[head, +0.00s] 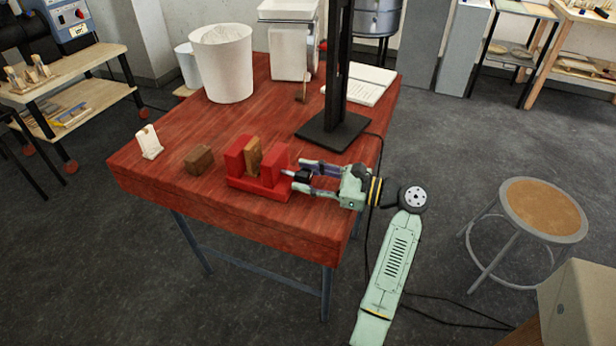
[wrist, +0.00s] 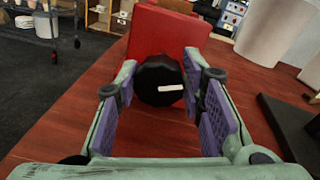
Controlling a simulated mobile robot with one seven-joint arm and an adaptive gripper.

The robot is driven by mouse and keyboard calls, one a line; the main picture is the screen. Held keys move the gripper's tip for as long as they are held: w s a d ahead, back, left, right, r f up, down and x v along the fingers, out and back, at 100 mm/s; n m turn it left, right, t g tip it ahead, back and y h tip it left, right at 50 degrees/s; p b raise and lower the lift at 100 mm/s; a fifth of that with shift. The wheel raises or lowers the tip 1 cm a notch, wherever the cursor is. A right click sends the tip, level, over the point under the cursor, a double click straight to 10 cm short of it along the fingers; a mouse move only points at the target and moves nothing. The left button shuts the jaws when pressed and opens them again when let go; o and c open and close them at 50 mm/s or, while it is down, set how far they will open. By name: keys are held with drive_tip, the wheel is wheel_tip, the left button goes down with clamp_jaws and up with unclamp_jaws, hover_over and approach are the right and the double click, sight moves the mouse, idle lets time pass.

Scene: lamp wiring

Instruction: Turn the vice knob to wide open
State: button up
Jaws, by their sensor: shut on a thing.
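The red vice (head: 272,166) sits near the front right of the red table, with a brown wooden block (head: 253,155) standing between its two jaws. Its black round knob (wrist: 158,78) faces my wrist camera and bears a short white mark, lying nearly level. In the head view the knob (head: 302,176) is a small dark shape on the vice's right side. My gripper (head: 299,172) reaches in from the right, level with the vice. It is shut on the knob, with one purple-padded finger on each side; in the wrist view the finger contact is partly hidden.
A brown block (head: 199,160) and a small white holder (head: 149,142) stand left of the vice. A black lamp stand (head: 335,130) rises close behind my gripper. A white bin (head: 223,63) and an open book (head: 368,82) are farther back. The front left tabletop is clear.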

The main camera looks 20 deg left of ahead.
drive_tip(key=n+b, duration=0.1)
drive_tip(key=n, duration=0.5)
drive_tip(key=shift+s+f, duration=0.1)
drive_tip(key=shift+f, duration=0.05)
drive_tip(key=n+b, duration=0.2)
drive_tip(key=n, duration=0.2)
drive_tip(key=shift+f+t, duration=0.1)
drive_tip(key=shift+t, duration=0.3)
drive_tip(key=shift+s+n+b, duration=0.1)
drive_tip(key=shift+n+b, duration=0.75)
drive_tip(key=shift+n, duration=0.35)
drive_tip(key=shift+c, duration=0.2)
drive_tip(key=o, duration=1.2)
drive_tip(key=shift+d, duration=0.1)
drive_tip(key=d, duration=0.8)
drive_tip(key=d+r, duration=0.1)
drive_tip(key=d, duration=0.2)
drive_tip(key=shift+s+d, duration=0.2)
drive_tip(key=shift+d, duration=0.2)
